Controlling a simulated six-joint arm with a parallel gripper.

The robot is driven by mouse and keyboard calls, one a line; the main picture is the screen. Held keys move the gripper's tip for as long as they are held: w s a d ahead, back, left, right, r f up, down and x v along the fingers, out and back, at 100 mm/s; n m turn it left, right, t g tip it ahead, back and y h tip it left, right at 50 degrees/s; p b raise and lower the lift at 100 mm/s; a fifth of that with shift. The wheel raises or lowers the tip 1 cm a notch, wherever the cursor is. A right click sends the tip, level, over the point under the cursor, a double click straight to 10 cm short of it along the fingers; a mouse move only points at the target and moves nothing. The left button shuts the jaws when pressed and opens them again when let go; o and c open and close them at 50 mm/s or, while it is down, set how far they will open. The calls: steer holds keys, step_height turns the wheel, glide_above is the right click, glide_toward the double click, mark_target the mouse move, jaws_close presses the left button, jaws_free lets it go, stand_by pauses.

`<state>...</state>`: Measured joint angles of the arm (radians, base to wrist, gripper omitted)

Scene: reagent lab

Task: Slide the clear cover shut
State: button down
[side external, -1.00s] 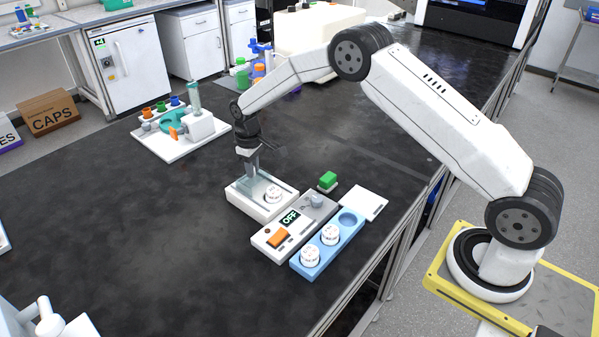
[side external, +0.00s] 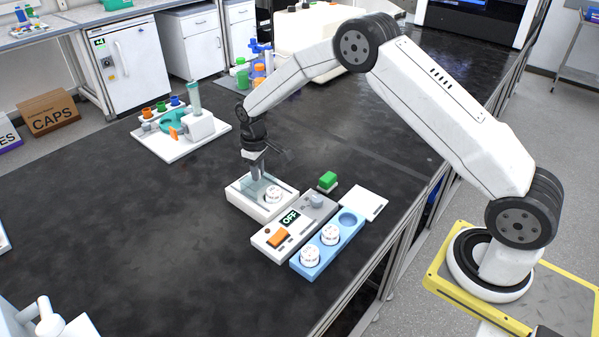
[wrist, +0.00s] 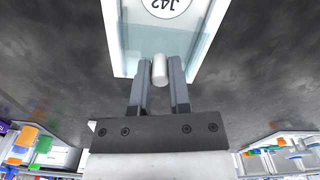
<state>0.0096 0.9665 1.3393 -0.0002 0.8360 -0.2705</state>
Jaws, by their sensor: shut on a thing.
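A white open-topped box (side external: 262,211) stands on the dark bench with a white round-lidded jar (side external: 273,194) inside it. The clear cover (side external: 256,188) lies at the box's top, on its far left part in the side view. My gripper (side external: 257,177) points down at the cover's left end. In the wrist view my gripper (wrist: 160,72) is shut on a small white knob (wrist: 159,70) at the cover's edge. The jar's label (wrist: 166,5) is cut off at the top of that view. How much of the box the cover spans is hard to tell.
A grey control unit (side external: 290,227) with an OFF display and orange switch stands right of the box. Beyond it is a blue rack (side external: 327,245) with two white jars, near the bench edge.

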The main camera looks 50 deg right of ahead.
steer(key=shift+s, duration=2.7)
steer(key=c, duration=0.6)
jaws_free()
steer(key=shift+r, duration=0.1)
step_height(320, 180, up, 8)
steer(key=shift+f, duration=0.15)
